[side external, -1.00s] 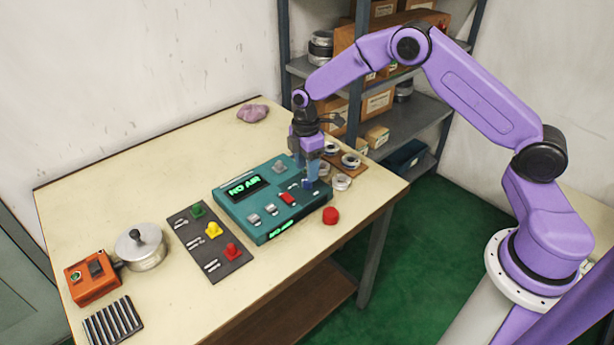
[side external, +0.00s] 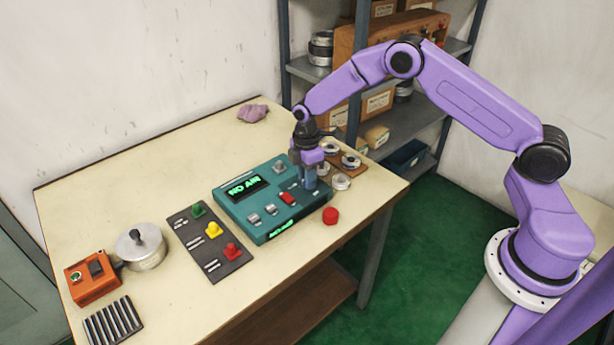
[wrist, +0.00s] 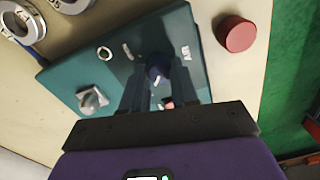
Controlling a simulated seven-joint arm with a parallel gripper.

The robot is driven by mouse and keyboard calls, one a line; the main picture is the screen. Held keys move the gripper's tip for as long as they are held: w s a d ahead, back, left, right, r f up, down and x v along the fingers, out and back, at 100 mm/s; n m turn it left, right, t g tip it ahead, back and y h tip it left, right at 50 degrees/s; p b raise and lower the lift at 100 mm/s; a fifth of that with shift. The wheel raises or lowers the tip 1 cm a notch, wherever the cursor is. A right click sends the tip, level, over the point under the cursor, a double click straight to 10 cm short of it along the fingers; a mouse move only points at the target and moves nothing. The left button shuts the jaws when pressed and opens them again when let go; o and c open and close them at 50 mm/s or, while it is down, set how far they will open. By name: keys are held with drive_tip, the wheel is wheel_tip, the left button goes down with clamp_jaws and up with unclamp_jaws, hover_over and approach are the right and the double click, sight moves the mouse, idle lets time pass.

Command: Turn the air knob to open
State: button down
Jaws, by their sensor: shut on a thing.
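The teal control box (side external: 256,221) sits on the table with a green-lit display (side external: 244,187) reading NO AIR. My gripper (side external: 309,183) points down over the box's right part and is shut on the dark blue air knob (wrist: 158,70). In the wrist view the two fingers (wrist: 158,88) stand on either side of the knob. The side external view hides most of the knob behind the fingers. A red switch (side external: 288,199) and grey switches (side external: 270,209) are on the box's top, and a grey knob (wrist: 91,99) shows in the wrist view.
A red round button (side external: 331,215) stands close to the box's right end. Metal rings (side external: 341,182) lie just behind my gripper. A dark panel (side external: 211,241) with green, yellow and red pieces lies left of the box. A lidded metal pot (side external: 141,249) stands farther left.

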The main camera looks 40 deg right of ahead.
drive_tip(key=m, duration=0.4)
drive_tip(key=shift+m, duration=0.3)
drive_tip(key=m, duration=0.4)
drive_tip(key=shift+d+m, duration=0.1)
drive_tip(key=shift+m, duration=0.2)
drive_tip(key=m, duration=0.4)
drive_tip(key=shift+m, duration=2.4)
drive_tip(key=c, duration=0.9)
unclamp_jaws()
drive_tip(key=shift+o, duration=0.2)
